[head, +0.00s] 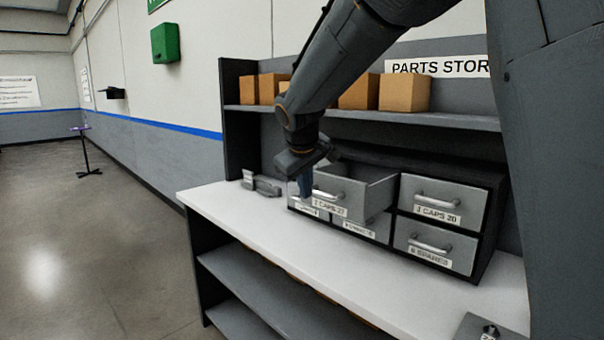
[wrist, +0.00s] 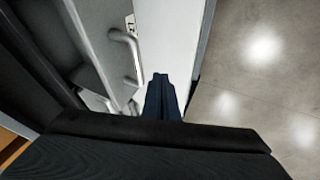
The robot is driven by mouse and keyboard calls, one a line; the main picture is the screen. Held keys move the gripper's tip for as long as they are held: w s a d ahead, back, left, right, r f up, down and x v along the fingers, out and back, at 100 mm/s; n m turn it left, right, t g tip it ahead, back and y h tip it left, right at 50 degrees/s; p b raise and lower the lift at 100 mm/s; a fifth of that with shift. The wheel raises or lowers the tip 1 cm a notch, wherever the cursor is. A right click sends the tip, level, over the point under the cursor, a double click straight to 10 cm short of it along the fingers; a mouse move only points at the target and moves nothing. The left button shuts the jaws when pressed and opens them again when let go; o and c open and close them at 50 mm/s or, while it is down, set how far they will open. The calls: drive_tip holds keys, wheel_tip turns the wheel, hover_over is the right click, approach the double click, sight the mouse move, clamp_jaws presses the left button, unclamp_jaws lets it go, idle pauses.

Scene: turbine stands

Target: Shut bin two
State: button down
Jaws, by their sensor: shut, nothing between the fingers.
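The grey bin cabinet (head: 490,190) stands on the white worktop, with bins in two rows. The upper middle bin (head: 352,203) is pulled out, its inside and right side wall showing; its label reads roughly "CAPS 27", the leading number unclear. By position it is bin two. My gripper (head: 305,188) points down at the left end of this bin's front, left of its handle; I cannot tell whether it touches. The fingers are shut and empty. In the wrist view the dark blue fingers (wrist: 163,97) are together, beside grey bin fronts with handles (wrist: 127,50).
Right-hand bins, "CAPS 20" (head: 437,200) and "SPARES" (head: 436,247), are closed. A shelf (head: 455,120) with several cardboard boxes (head: 405,92) runs above the cabinet. A grey metal part (head: 262,186) lies left on the worktop (head: 240,215). The worktop's front strip is mostly clear.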

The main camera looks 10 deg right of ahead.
drive_tip(key=shift+w+d+f+p, duration=0.1)
drive_tip(key=shift+w+d+p, duration=0.15)
drive_tip(key=shift+w+d, duration=0.25)
drive_tip(key=shift+w+d+f+p, duration=0.1)
drive_tip(key=shift+w+d+p, duration=0.15)
drive_tip(key=shift+d, duration=0.45)
drive_tip(key=w+d+p, duration=0.1)
drive_tip(key=w+d, duration=0.2)
drive_tip(key=d, duration=0.1)
drive_tip(key=w+d+p, duration=0.1)
drive_tip(key=w+d, duration=0.2)
drive_tip(key=d, duration=0.2)
drive_tip(key=w+d+p, duration=0.1)
drive_tip(key=w+d, duration=0.3)
drive_tip(key=shift+d, duration=0.2)
drive_tip(key=shift+w+d+r, duration=0.1)
drive_tip(key=shift+w+d, duration=0.1)
drive_tip(key=shift+w, duration=0.05)
drive_tip(key=shift+d, duration=0.1)
drive_tip(key=shift+r, duration=0.1)
